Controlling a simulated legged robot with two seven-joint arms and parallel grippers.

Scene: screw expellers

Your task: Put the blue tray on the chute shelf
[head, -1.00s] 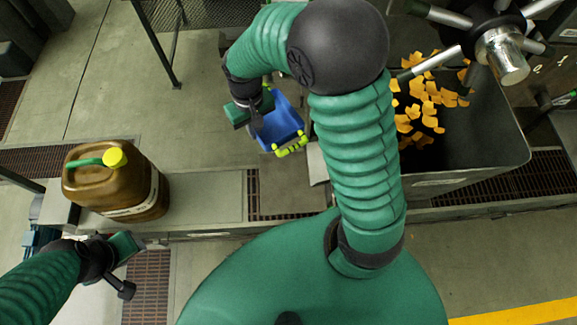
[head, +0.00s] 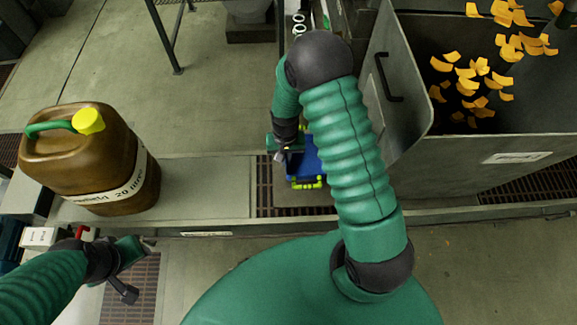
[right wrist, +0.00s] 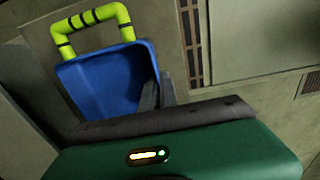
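The blue tray (head: 304,163) has a yellow-green handle at its near end, and my right arm partly covers it in the head view. My right gripper (head: 287,155) is at the tray's left side and appears shut on its wall. In the right wrist view the tray (right wrist: 95,82) hangs tilted, handle up, with the dark fingers (right wrist: 157,98) at its edge. It appears to be above the floor grating. My left gripper (head: 147,244) is at the lower left, away from the tray; its finger gap is unclear. I cannot clearly pick out the chute shelf.
A grey metal bin (head: 455,160) with orange chips stands right of my right arm. A brown canister (head: 85,165) with a yellow cap stands on the ledge at left. A dark table frame (head: 172,40) is at the back. Floor between canister and tray is clear.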

